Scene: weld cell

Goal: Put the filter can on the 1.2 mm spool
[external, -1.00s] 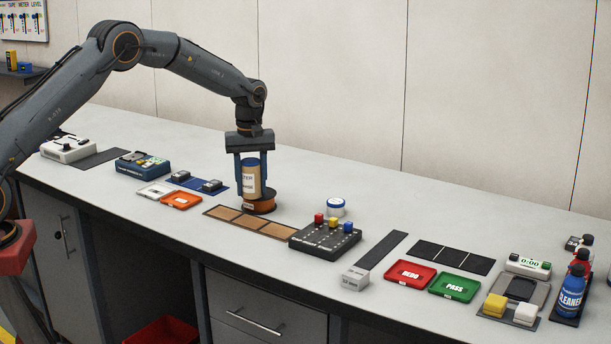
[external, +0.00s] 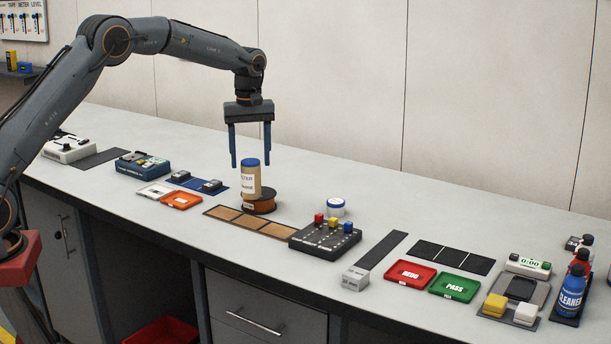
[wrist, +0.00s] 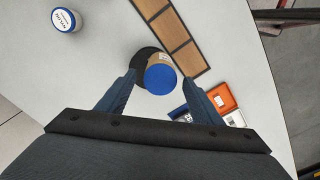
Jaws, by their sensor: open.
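The filter can (external: 250,181), tan with a blue lid and a white label, stands upright on the orange-brown spool (external: 262,206) on the bench. The can looks off-centre, toward the left of the spool in the external view. In the wrist view the can's blue lid (wrist: 160,78) covers part of the dark spool (wrist: 144,62). My gripper (external: 251,164) is open and empty, with its fingertips around the height of the can's lid. In the wrist view my gripper (wrist: 164,82) has one finger on each side of the lid, apart from it.
A brown strip of square panels (external: 248,222) lies in front of the spool. A black block with coloured knobs (external: 325,238) and a white jar with a blue lid (external: 336,207) stand to the right. An orange tray (external: 181,201) lies to the left. The bench behind is clear.

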